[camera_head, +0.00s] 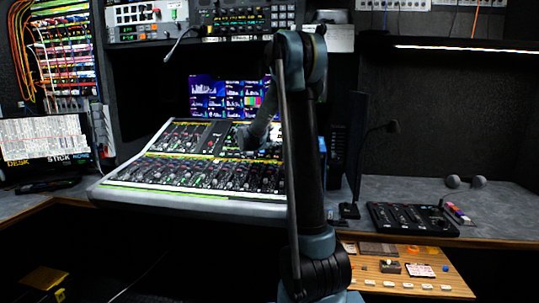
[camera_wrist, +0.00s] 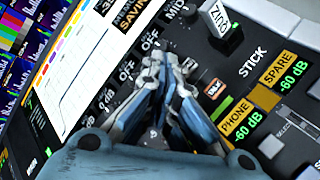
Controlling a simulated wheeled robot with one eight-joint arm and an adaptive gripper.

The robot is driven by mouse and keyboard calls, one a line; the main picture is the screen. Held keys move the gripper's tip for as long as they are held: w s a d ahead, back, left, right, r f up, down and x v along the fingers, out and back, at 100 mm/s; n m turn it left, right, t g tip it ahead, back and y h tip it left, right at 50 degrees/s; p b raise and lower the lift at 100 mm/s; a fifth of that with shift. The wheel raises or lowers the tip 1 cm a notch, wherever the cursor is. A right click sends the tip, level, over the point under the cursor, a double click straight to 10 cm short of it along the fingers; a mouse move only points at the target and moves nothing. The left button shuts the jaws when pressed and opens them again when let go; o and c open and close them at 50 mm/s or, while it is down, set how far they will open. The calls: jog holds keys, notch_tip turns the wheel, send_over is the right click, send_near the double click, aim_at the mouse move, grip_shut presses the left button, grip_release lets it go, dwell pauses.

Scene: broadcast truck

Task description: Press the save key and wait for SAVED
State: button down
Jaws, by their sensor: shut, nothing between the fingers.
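The mixing desk (camera_head: 190,200) stands on the counter, with several rows of knobs and keys and a lit screen. My gripper (camera_head: 245,138) is over the upper middle of the desk, partly behind my own arm. In the wrist view my gripper (camera_wrist: 172,65) is shut and empty, its fingertips together over the dark panel beside the desk's screen. A small display (camera_wrist: 132,18) at the top shows orange letters that seem to read "SAVIN", cut by the finger or edge. The save key cannot be made out; the fingers may hide it. Contact with the panel cannot be told.
PHONE (camera_wrist: 236,118) and SPARE (camera_wrist: 279,68) labels lie right of the fingers, near a raised key (camera_wrist: 218,24). A thin-necked microphone (camera_head: 391,127) and a small control box (camera_head: 412,219) stand to the right. A monitor (camera_head: 45,140) is at the left.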

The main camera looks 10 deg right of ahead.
jog(key=shift+r, duration=0.15)
jog(key=shift+s+a+r, duration=0.1)
jog(key=shift+s+r, duration=0.2)
jog(key=shift+r, duration=0.45)
jog(key=shift+s+a+r, duration=0.1)
jog(key=shift+s+r, duration=0.25)
jog(key=shift+r, duration=0.35)
jog(key=shift+s+a+r, duration=0.1)
jog(key=shift+s+r, duration=0.2)
jog(key=shift+r, duration=0.45)
